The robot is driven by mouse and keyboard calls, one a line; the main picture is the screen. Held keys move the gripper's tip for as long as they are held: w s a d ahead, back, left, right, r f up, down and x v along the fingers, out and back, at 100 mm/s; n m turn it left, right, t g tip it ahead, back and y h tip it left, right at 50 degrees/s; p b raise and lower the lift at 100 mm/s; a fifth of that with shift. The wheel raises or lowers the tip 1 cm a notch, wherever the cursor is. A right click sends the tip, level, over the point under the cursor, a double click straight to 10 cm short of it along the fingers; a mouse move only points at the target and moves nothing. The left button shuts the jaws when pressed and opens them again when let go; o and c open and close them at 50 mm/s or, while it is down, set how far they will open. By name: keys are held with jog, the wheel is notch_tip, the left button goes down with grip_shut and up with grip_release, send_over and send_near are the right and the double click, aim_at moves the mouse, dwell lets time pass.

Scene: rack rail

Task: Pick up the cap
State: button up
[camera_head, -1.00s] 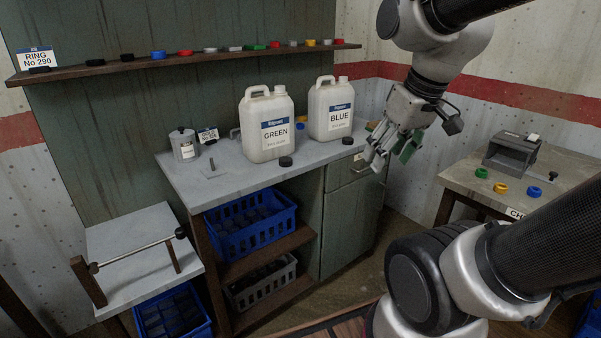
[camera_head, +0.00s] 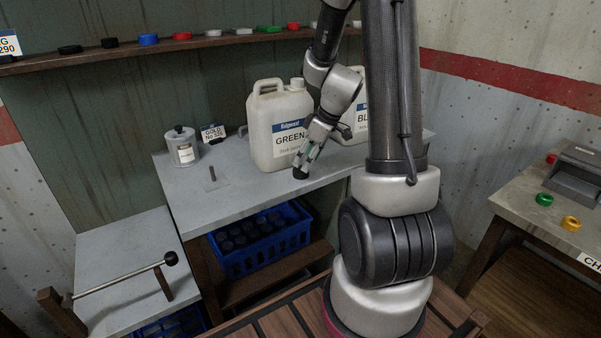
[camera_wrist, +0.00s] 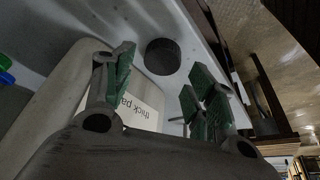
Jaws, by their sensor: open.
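A round black cap (camera_head: 300,173) lies on the grey bench in front of the jug labelled GREEN. In the wrist view the cap (camera_wrist: 163,57) sits just ahead of the fingertips, in the gap between them. My gripper (camera_head: 307,160) points down at it from above, open and empty. Its green-padded fingers (camera_wrist: 162,85) stand apart in the wrist view. Whether the pads touch the cap cannot be told.
The GREEN jug (camera_head: 270,130) stands close behind my gripper; the BLUE jug (camera_head: 357,120) is partly hidden by my arm. A grey canister (camera_head: 183,148) stands at the bench's left. A shelf (camera_head: 150,48) above holds several coloured rings. A blue crate (camera_head: 262,243) sits below.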

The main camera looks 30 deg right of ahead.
aim_at(301, 172)
jog(key=x, duration=0.4)
jog(key=shift+a, duration=0.1)
jog(key=c, duration=0.5)
jog(key=shift+r, duration=0.1)
